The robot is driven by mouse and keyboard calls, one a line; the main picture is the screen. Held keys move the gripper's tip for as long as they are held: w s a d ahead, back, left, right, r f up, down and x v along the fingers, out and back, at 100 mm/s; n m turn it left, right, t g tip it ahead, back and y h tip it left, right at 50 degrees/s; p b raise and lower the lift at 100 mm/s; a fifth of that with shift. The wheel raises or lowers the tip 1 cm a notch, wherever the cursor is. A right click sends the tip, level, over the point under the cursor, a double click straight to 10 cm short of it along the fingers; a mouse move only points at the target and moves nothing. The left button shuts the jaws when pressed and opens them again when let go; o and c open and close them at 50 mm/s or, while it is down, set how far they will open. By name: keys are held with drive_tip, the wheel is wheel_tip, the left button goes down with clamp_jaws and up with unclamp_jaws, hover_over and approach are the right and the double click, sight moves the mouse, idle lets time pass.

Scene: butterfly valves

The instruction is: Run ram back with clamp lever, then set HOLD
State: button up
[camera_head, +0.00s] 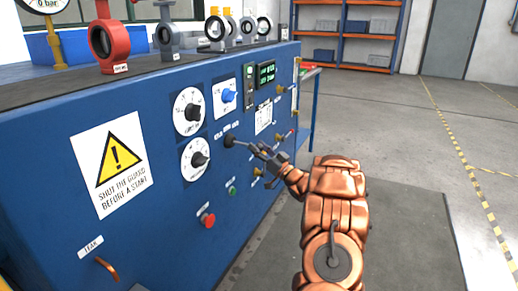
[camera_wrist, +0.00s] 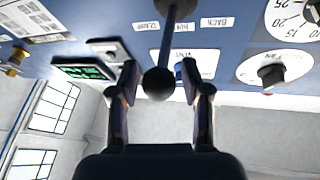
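The clamp lever (camera_head: 238,143) sticks out of the blue panel as a thin rod from a dark round base. In the wrist view the lever (camera_wrist: 158,84) ends in a black ball, which sits between my fingertips with gaps on both sides. My gripper (camera_head: 266,154) is open around the ball; both fingers of my gripper (camera_wrist: 160,77) show in the wrist view. A blue selector knob (camera_head: 228,96) on a white plate is above the lever. In the wrist view the blue knob (camera_wrist: 179,75) is mostly hidden behind the right finger. Its setting is too small to read.
Two black-knobbed dials (camera_head: 187,112) (camera_head: 195,160) are left of the lever. A red button (camera_head: 208,219) and a green button (camera_head: 232,190) are below. Green displays (camera_head: 265,73) are at upper right. Several brass fittings (camera_head: 280,89) edge the panel. Floor at right is clear.

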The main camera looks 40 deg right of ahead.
drive_tip(key=shift+o, duration=0.5)
drive_tip(key=shift+d, duration=0.1)
drive_tip(key=shift+s+f, duration=0.1)
drive_tip(key=shift+s, duration=0.05)
drive_tip(key=shift+s+d+f, duration=0.1)
drive_tip(key=shift+s+f, duration=0.05)
drive_tip(key=shift+s, duration=0.2)
drive_tip(key=a+v, duration=0.1)
drive_tip(key=v, duration=0.9)
drive_tip(key=shift+s+d+f, duration=0.2)
drive_tip(key=shift+s+d, duration=0.2)
drive_tip(key=shift+s, duration=0.05)
drive_tip(key=shift+d, duration=0.1)
